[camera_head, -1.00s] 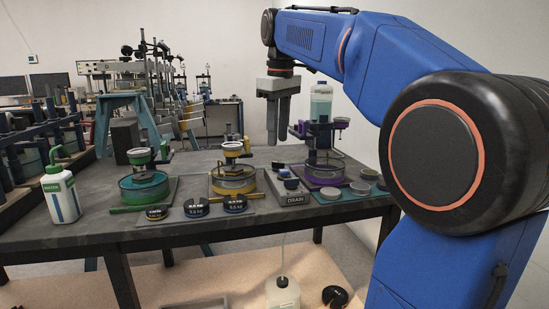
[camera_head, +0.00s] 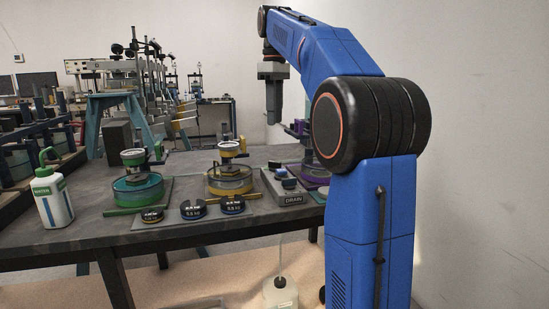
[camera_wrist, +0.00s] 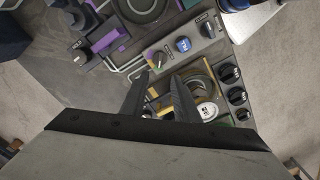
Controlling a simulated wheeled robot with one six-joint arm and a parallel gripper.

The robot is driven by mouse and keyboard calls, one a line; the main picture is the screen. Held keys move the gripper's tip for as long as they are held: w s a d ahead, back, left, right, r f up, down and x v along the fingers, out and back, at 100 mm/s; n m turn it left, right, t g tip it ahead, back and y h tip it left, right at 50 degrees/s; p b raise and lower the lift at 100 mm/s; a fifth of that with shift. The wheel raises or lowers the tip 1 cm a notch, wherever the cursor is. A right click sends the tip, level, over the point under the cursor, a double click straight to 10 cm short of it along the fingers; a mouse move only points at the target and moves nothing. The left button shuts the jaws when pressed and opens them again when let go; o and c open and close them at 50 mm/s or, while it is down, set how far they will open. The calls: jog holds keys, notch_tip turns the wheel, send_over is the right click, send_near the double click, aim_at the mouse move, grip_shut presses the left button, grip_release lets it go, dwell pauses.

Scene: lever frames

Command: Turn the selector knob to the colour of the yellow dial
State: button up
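The grey drain box (camera_head: 290,199) stands near the table's front edge, with several knobs on top. My gripper (camera_head: 273,118) hangs above and behind the box, pointing down. In the wrist view my fingers (camera_wrist: 159,78) are apart and empty, with the selector knob beyond the tips.
A green dial cell (camera_head: 139,187) stands left and a purple one (camera_head: 317,172) right, partly behind my arm. Several black weights (camera_head: 193,209) lie along the front. A white water bottle (camera_head: 52,200) stands at the left. Air around my gripper looks clear.

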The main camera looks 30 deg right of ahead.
aim_at(275, 162)
notch_tip(275, 162, down, 14)
jog(key=shift+r, duration=0.15)
dwell(0.3)
jog(key=shift+c, duration=0.7)
grip_shut()
